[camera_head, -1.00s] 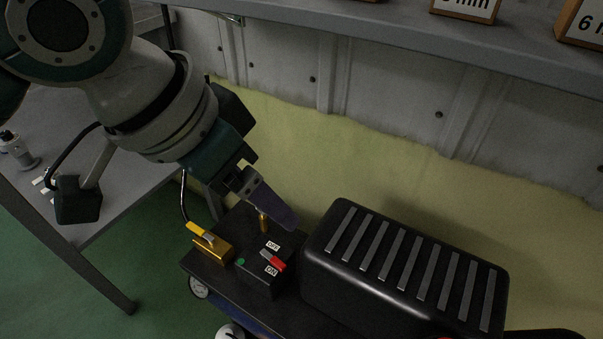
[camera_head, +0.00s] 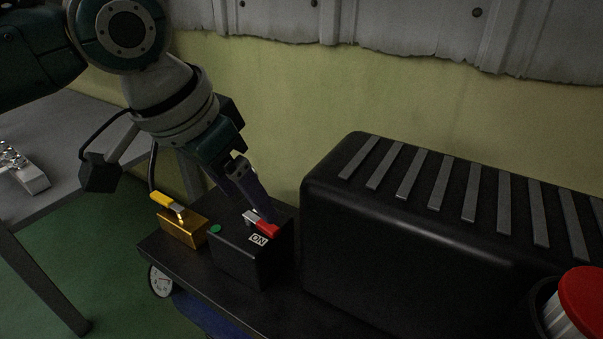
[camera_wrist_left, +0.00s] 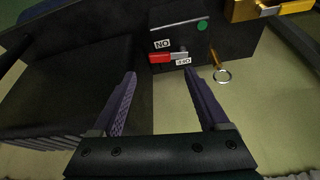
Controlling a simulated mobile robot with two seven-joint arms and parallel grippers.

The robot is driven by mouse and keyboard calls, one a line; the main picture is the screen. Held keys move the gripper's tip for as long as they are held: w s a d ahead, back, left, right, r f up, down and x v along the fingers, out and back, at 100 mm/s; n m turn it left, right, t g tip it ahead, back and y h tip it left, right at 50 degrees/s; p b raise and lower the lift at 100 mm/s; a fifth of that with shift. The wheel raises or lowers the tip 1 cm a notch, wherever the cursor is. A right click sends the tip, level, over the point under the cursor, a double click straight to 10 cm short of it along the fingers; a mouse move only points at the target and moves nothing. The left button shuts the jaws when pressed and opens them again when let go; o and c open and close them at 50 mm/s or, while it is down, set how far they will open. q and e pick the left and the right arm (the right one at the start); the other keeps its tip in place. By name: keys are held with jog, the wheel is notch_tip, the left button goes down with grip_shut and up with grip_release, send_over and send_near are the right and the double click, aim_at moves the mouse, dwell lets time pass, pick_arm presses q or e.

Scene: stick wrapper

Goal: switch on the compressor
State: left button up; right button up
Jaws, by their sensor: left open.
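The compressor (camera_head: 330,215) is a black body with grey ribs on top, standing on a dark platform. To its left is a black switch box (camera_head: 240,258) with a green dot, a red-tipped grey lever (camera_head: 266,229) and an ON label. The lever (camera_wrist_left: 161,57) also shows in the left wrist view, between the ON and OFF labels; I cannot tell which position it is set to. My left gripper (camera_head: 262,212) is over the box, pointing down, and hides the OFF label in the head view. In the wrist view its purple fingers (camera_wrist_left: 160,74) are apart and empty, just short of the lever.
A brass block with a yellow-handled valve (camera_head: 182,226) is left of the switch box. A red knob (camera_head: 585,295) is at the right edge. A grey table (camera_head: 60,200) is at left; a wall stands behind.

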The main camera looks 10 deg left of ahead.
aim_at(266, 227)
pick_arm(q)
jog(key=b+x, duration=0.3)
jog(key=x, duration=0.3)
pick_arm(e)
notch_tip(266, 227, down, 5)
jog(key=shift+r, duration=0.15)
pick_arm(q)
grip_shut()
jog(key=n+p, duration=0.1)
jog(key=p, duration=0.3)
jog(key=shift+w+d+r+y, duration=0.15)
jog(key=shift+d+r+y, duration=0.05)
jog(key=shift+r+y, duration=0.1)
jog(key=shift+w+d+f+n, duration=0.1)
jog(key=shift+f+n, duration=0.05)
jog(key=shift+n, duration=0.25)
jog(key=shift+f+p, duration=0.15)
jog(key=shift+p, duration=0.15)
pick_arm(e)
notch_tip(266, 227, up, 5)
jog(key=shift+f, duration=0.1)
